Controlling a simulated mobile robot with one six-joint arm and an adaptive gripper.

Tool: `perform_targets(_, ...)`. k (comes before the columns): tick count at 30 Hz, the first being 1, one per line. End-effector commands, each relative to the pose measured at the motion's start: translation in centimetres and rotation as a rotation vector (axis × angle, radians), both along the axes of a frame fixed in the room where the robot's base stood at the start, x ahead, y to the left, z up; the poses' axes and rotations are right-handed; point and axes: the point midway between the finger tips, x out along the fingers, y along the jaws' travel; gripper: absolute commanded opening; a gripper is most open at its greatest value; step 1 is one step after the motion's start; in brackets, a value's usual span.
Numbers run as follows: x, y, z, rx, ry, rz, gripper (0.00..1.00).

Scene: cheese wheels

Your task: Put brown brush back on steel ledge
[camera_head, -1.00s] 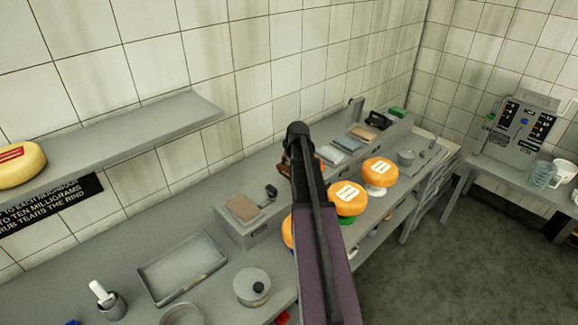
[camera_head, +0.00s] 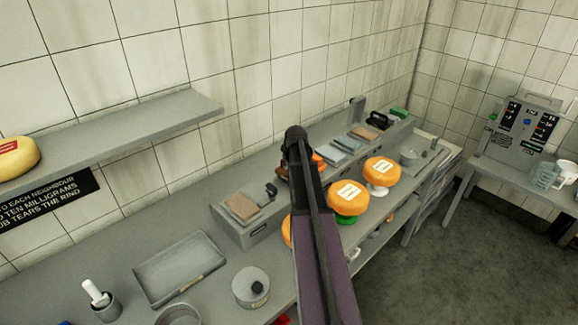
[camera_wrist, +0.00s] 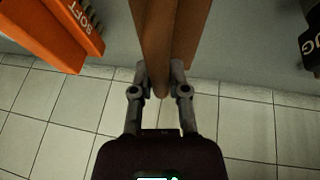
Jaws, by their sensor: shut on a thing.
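My gripper (camera_wrist: 160,88) has its two fingers closed on either side of the brown brush (camera_wrist: 158,40), which is wooden and long in the wrist view. In the head view only a small brown part (camera_head: 282,173) shows beside my arm, which hides my gripper and most of the brush. The steel ledge (camera_head: 264,231) is a raised grey step along the tiled wall; grey steel (camera_wrist: 228,50) also lies behind the brush in the wrist view. I cannot tell whether the brush touches it.
An orange brush marked SOFT (camera_wrist: 45,35) is at left in the wrist view, and a dark labelled item (camera_wrist: 311,35) at right. Orange cheese wheels (camera_head: 347,198) stand in front of the ledge.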

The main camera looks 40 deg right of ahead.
Motion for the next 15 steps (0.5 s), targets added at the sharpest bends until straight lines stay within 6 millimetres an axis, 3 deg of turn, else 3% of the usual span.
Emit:
perform_targets(8,-0.01,-0.02,-0.34,0.0,0.0,0.0,0.0)
perform_targets(9,-0.01,-0.02,-0.29,0.0,0.0,0.0,0.27)
perform_targets(12,-0.01,-0.01,-0.24,0.0,0.0,0.0,0.55)
perform_targets(15,-0.01,-0.02,-0.24,0.0,0.0,0.0,0.55)
